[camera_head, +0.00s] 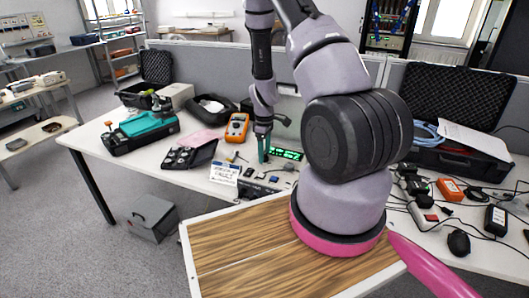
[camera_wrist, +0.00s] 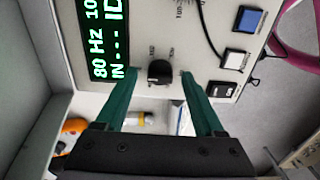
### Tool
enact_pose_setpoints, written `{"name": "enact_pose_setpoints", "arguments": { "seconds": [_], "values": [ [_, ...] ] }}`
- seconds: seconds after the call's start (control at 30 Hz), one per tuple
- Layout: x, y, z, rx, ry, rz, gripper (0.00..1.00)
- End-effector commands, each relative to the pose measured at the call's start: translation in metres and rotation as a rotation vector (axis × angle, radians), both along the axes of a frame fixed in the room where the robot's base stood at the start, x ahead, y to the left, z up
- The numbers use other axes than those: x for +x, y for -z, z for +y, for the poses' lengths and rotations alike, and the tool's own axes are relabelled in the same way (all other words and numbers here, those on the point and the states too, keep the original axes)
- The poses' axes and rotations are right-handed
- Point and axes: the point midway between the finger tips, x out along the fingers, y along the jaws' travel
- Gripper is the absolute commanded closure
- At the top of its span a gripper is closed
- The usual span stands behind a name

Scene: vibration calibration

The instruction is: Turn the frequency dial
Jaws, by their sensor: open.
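The frequency dial, a round black knob (camera_wrist: 159,72), sits on a light grey panel (camera_wrist: 200,30) in the wrist view. My gripper (camera_wrist: 160,76) is open, with one green finger on each side of the knob and a gap showing on both sides. Whether the fingertips reach down to the knob's height I cannot tell. A green-lit display (camera_wrist: 107,45) on the panel reads "80 Hz" at the left. In the head view my gripper (camera_head: 264,158) is over the calibrator on the table, and the dial is too small to make out.
The panel also has a blue button (camera_wrist: 249,19), a white button (camera_wrist: 236,57) and a black switch (camera_wrist: 222,89).

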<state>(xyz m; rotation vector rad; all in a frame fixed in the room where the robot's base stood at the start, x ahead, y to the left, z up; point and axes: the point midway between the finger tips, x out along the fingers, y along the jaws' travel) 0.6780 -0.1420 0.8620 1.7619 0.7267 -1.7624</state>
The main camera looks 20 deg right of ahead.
Motion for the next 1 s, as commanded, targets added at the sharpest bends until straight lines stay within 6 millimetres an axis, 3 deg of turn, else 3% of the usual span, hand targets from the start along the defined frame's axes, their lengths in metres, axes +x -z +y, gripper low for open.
{"name": "enact_pose_setpoints", "arguments": {
  "seconds": [0.13,0.3,0.67,1.0],
  "values": [
    [0.0001,-0.0002,0.0000,0.000,0.000,0.000,0.34],
    [0.0001,-0.0003,0.0001,0.000,0.000,0.000,0.99],
    [0.0002,-0.0005,-0.0001,0.000,0.040,0.000,1.00],
    [0.0004,-0.0006,-0.0002,0.000,0.261,-0.001,1.00]
  ]
}}
